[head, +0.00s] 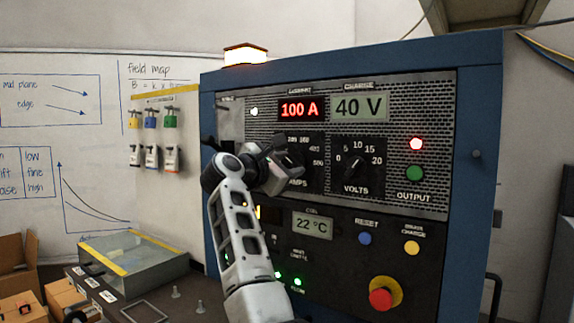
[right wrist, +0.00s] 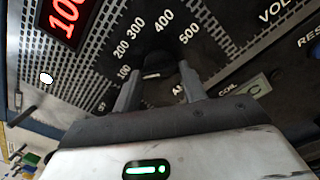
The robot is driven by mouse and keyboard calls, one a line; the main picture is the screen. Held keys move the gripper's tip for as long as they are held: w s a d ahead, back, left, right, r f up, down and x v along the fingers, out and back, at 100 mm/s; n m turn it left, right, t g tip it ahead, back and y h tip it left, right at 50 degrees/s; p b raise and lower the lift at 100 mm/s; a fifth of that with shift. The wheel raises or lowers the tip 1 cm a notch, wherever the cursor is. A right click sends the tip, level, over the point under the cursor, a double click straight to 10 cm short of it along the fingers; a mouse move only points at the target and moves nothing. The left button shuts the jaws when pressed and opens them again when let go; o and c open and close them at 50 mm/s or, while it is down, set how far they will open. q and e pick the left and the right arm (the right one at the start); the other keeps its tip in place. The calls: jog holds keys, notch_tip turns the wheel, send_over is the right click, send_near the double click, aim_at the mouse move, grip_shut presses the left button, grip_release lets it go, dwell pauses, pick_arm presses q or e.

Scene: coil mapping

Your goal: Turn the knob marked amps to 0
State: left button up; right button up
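The amps knob (right wrist: 154,70) is a dark knob on the black dial plate (right wrist: 180,50), with white numbers from about 100 to 500 around it. Its pointer cannot be read. My right gripper (head: 287,152) is in front of this dial in the head view and hides the knob there. In the right wrist view its two fingers stand apart, one on each side of the knob (right wrist: 160,72); contact is not clear. The red current display (head: 299,110) reads 100 A. My left gripper is not in view.
The volts knob (head: 355,164) is close on the right, below the 40 V display (head: 359,106). A glass-topped box (head: 140,255) stands at left.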

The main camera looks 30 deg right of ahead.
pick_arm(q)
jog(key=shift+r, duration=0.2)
pick_arm(e)
jog(key=shift+n+p, duration=0.55)
jog(key=shift+n, duration=0.05)
jog(key=shift+n+p, duration=0.7)
jog(key=shift+n, duration=0.4)
jog(key=shift+n+p, duration=0.4)
jog(key=shift+n, duration=0.3)
jog(key=shift+n+p, duration=0.55)
jog(key=shift+n, duration=0.45)
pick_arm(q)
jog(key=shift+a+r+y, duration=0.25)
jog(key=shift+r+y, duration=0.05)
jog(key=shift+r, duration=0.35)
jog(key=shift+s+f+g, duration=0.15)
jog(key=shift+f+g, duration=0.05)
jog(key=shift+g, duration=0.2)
pick_arm(e)
jog(key=shift+n, duration=0.3)
